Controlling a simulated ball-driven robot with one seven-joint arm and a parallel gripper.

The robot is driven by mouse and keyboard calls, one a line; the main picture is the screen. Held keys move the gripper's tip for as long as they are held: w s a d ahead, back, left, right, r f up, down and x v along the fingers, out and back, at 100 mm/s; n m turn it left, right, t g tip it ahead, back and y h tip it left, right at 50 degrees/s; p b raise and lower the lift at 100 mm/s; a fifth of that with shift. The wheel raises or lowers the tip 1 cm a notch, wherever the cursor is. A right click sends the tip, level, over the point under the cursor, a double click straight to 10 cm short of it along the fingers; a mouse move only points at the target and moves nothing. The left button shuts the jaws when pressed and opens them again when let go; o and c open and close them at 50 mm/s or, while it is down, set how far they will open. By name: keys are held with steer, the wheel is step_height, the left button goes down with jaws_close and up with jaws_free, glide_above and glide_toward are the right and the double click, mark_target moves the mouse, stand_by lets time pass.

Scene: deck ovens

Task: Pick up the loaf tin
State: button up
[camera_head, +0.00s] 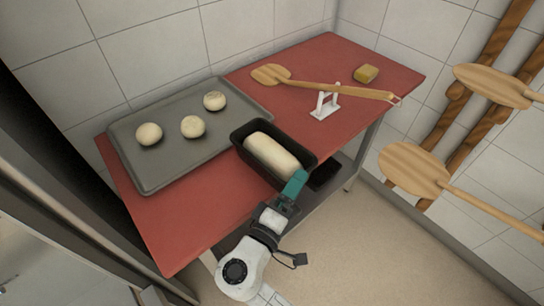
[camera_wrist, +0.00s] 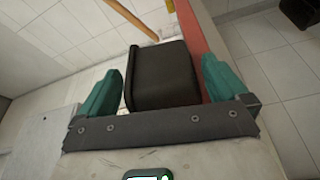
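The loaf tin (camera_head: 240,149) is black and rectangular and holds a pale loaf of dough (camera_head: 271,155). It sits on the red table top (camera_head: 190,236), near the front edge, with its near right end toward my gripper. My gripper (camera_head: 296,183) has teal fingers and is at that end of the tin. In the wrist view the fingers of my gripper (camera_wrist: 162,84) are spread apart, with the tin's dark side (camera_wrist: 163,74) showing between them. A gap shows at the right finger; the left finger is close to the rim, and I cannot tell if it touches.
A grey tray (camera_head: 165,178) with several dough balls lies left of the tin. More peels (camera_head: 414,170) hang on the right wall. The table's front left is clear.

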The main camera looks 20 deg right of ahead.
steer(key=c, duration=1)
steer(key=shift+r, duration=0.15)
